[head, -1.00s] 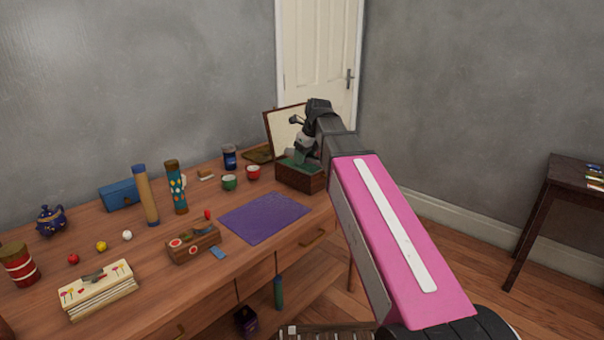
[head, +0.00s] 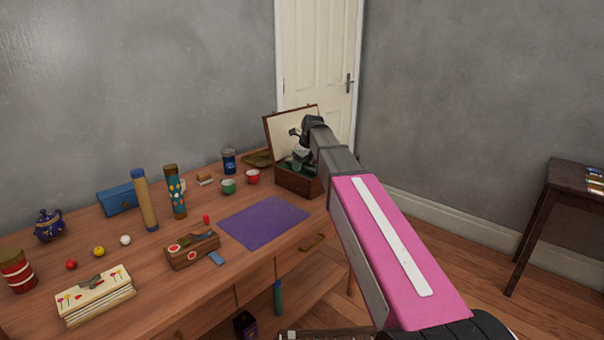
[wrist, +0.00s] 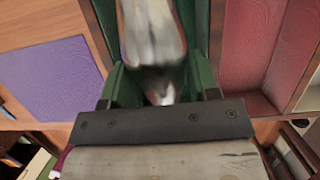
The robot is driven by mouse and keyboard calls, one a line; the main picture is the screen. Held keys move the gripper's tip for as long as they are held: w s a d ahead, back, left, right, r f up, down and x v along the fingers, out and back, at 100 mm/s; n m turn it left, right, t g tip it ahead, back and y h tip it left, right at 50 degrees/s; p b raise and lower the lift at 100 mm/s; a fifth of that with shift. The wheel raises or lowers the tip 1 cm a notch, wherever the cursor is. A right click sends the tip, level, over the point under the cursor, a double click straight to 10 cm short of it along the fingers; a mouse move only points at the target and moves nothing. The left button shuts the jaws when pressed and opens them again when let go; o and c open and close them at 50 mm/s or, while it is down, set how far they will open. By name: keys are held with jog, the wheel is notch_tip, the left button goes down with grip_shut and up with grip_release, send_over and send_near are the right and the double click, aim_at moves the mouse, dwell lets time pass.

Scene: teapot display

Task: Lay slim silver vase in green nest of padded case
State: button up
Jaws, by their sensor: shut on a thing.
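The slim silver vase (wrist: 150,35) is in my gripper (wrist: 160,88), which is shut on it. The vase looks grey and shiny, and its narrow end is near the gripper in the wrist view. The padded case (head: 298,184) stands open at the right end of the desk, lid raised at the back. Its green nest (wrist: 202,45) lies beneath and around the vase in the wrist view, with a red padded compartment (wrist: 254,45) to the right. My gripper is low over the case in the head view. Whether the vase touches the nest is hidden.
A purple mat (head: 262,222) lies left of the case. Green (head: 228,187) and red (head: 252,177) cups and a dark blue jar (head: 229,161) stand near the case. Two tall cylinders (head: 145,200) (head: 175,192) stand farther left. The raised lid (head: 282,132) is close behind my gripper.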

jog(key=shift+f, duration=1.85)
jog(key=shift+f, duration=0.25)
jog(key=o, duration=0.8)
jog(key=shift+c, duration=0.2)
jog(key=v, duration=1.2)
jog(key=shift+r, duration=0.25)
